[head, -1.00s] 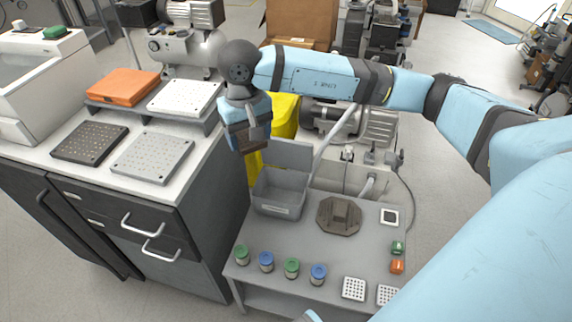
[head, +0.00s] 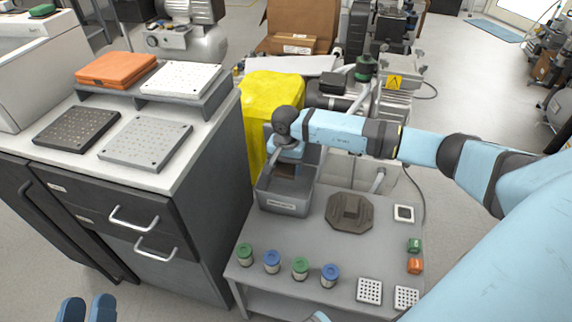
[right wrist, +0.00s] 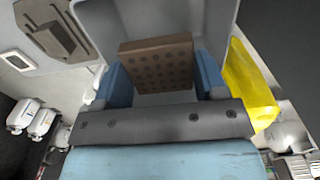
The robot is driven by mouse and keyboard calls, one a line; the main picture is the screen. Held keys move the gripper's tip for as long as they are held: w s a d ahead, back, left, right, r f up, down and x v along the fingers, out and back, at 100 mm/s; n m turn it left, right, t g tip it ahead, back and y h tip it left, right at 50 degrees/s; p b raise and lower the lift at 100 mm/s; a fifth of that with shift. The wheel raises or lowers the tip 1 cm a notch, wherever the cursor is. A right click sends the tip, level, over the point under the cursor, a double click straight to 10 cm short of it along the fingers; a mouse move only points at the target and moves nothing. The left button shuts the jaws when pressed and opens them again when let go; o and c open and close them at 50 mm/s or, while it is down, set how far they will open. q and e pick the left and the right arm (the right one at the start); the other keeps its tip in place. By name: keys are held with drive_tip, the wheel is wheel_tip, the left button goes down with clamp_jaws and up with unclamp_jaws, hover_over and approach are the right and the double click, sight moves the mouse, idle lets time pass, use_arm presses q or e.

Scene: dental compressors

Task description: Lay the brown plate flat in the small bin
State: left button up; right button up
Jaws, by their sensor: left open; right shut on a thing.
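The brown plate (right wrist: 157,68), with rows of dark holes, is between the two blue fingers of my right gripper (right wrist: 163,82). The gripper is shut on it. In the head view the right gripper (head: 287,170) points down into the small grey bin (head: 284,208), and the arm hides most of the plate. The bin's grey wall (right wrist: 222,22) shows around the plate in the right wrist view. I cannot tell whether the plate touches the bin floor. My left gripper (head: 86,308) is open and empty at the bottom left edge, away from the bin.
A brown octagonal block (head: 350,212) stands right of the bin on the grey table (head: 310,240). Several lidded jars (head: 300,268) line the front. The counter at left holds an orange case (head: 116,70) and perforated plates (head: 146,143).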

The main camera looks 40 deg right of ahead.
drive_tip(key=shift+f, duration=0.75)
wheel_tip(320, 180, down, 9)
drive_tip(key=b, duration=0.6)
drive_tip(key=shift+f, duration=0.1)
wheel_tip(320, 180, down, 2)
drive_tip(key=shift+f+b, duration=0.1)
drive_tip(key=shift+b, duration=0.75)
drive_tip(key=shift+f+b, duration=0.3)
drive_tip(key=shift+f, duration=0.05)
use_arm(q)
wheel_tip(320, 180, down, 9)
drive_tip(key=w+m+g, duration=0.1)
drive_tip(key=m+g, duration=0.1)
drive_tip(key=g, duration=0.1)
drive_tip(key=shift+d, duration=0.2)
drive_tip(key=shift+w, duration=0.1)
use_arm(e)
drive_tip(key=shift+a, duration=0.1)
use_arm(q)
drive_tip(key=shift+f, duration=0.25)
use_arm(e)
drive_tip(key=shift+f, duration=0.25)
